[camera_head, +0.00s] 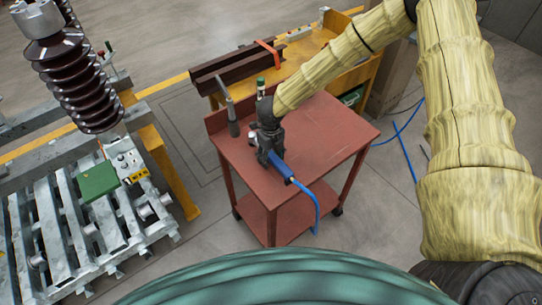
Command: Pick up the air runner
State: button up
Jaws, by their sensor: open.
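The air runner (280,168) appears to be the blue tool on the red cart (240,183), with a blue hose leading from its near end. Its near part shows below my gripper. Its far part is hidden by the gripper or merges with it. My gripper (266,156), dark, comes down from above right and is open over the tool's far end. I cannot tell whether the fingers touch the tool or stand around it.
A hammer-like tool (230,113) stands at the cart's left back edge. An orange bench (325,57) with brown steel beams (235,68) is behind. At left are a metal frame (70,232) and a brown insulator (80,85). The cart's right side is clear.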

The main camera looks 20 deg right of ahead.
jog(key=shift+c, duration=0.2)
grip_shut()
jog(key=shift+w+r, duration=0.1)
jog(key=shift+r, duration=0.05)
